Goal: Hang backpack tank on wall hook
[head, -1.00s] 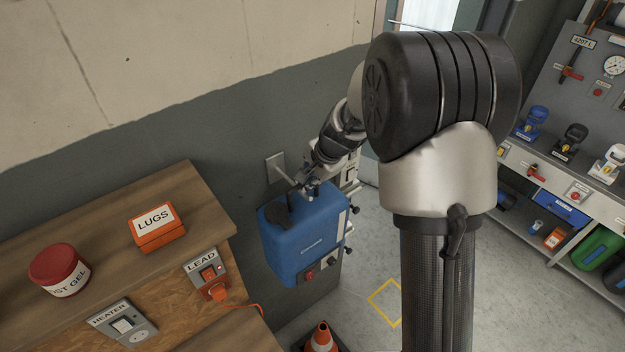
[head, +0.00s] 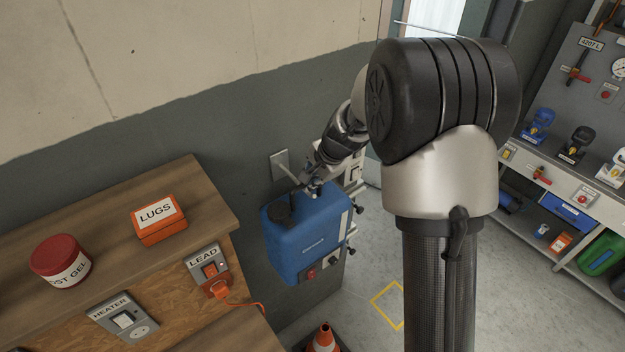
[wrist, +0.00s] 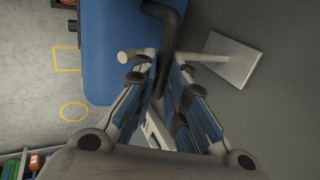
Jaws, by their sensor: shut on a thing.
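The blue backpack tank (head: 312,250) hangs upright from my gripper (head: 312,188), close to the grey wall. My gripper is shut on its black handle (wrist: 172,25), with the fingers (wrist: 158,85) on either side of it in the wrist view. The wall hook is a pale square plate (head: 281,165) with a peg; the plate also shows in the wrist view (wrist: 234,60). In that view the peg runs from the plate towards the tank, crosses the handle near my fingertips, and its round end (wrist: 124,57) shows beyond. Whether the handle rests on the peg is unclear.
A wooden bench (head: 110,228) with a LUGS box (head: 158,221) and a red-lidded jar (head: 61,262) stands at the left. An orange cone (head: 323,340) is on the floor below. Wall-side equipment (head: 354,185) stands just behind the tank.

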